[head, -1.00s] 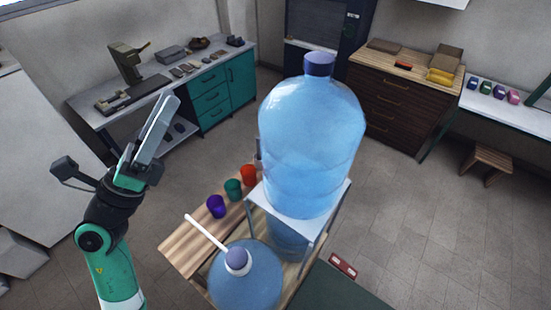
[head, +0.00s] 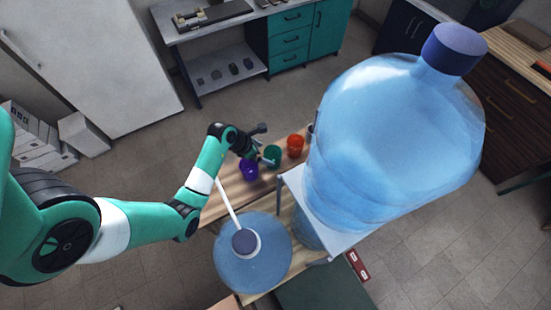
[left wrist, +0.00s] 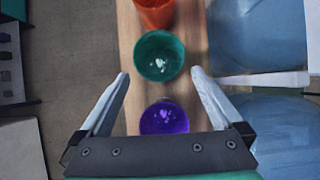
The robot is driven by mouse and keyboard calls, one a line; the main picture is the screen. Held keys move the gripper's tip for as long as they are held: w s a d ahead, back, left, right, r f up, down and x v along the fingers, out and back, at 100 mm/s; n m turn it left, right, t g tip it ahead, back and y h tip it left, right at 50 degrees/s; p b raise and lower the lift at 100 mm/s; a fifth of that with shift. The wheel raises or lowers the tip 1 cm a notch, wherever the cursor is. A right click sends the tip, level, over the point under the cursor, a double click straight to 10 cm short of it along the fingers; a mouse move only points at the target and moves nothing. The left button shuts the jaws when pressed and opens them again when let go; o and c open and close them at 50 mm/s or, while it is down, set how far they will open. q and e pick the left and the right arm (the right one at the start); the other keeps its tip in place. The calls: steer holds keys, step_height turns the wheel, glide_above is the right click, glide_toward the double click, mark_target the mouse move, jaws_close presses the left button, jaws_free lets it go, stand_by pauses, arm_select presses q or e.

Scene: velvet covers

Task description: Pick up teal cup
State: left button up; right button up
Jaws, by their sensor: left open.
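The teal cup (head: 272,155) stands on a wooden table (head: 216,207) between a purple cup (head: 249,169) and an orange cup (head: 295,146). In the left wrist view the teal cup (left wrist: 160,56) lies just beyond the fingertips and roughly centred between them. The purple cup (left wrist: 164,118) shows between the open fingers, nearer the palm. My left gripper (head: 265,148) is open and empty, over the cups; it also shows in the left wrist view (left wrist: 160,75). Whether a finger touches any cup cannot be told. My right gripper is not in view.
A large blue water bottle (head: 395,150) on a white stand (head: 330,235) rises close to the right of the cups. A second blue bottle (head: 255,268) with a white pump tube stands in front. Counters and a white cabinet (head: 85,60) are farther back.

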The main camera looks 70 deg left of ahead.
mark_target(273, 157)
arm_select(q)
steer(key=x, duration=0.2)
steer(key=shift+w+f, duration=0.2)
steer(key=shift+f, duration=0.1)
steer(key=b+x, duration=0.1)
steer(key=x, duration=0.3)
steer(key=shift+f+b, duration=0.25)
steer(key=shift+b, duration=0.15)
steer(key=shift+w+f, duration=0.2)
steer(key=shift+f, duration=0.1)
steer(key=shift+c, duration=0.3)
steer(key=c, duration=1)
steer(key=shift+c, duration=0.2)
steer(key=shift+a+r, duration=0.1)
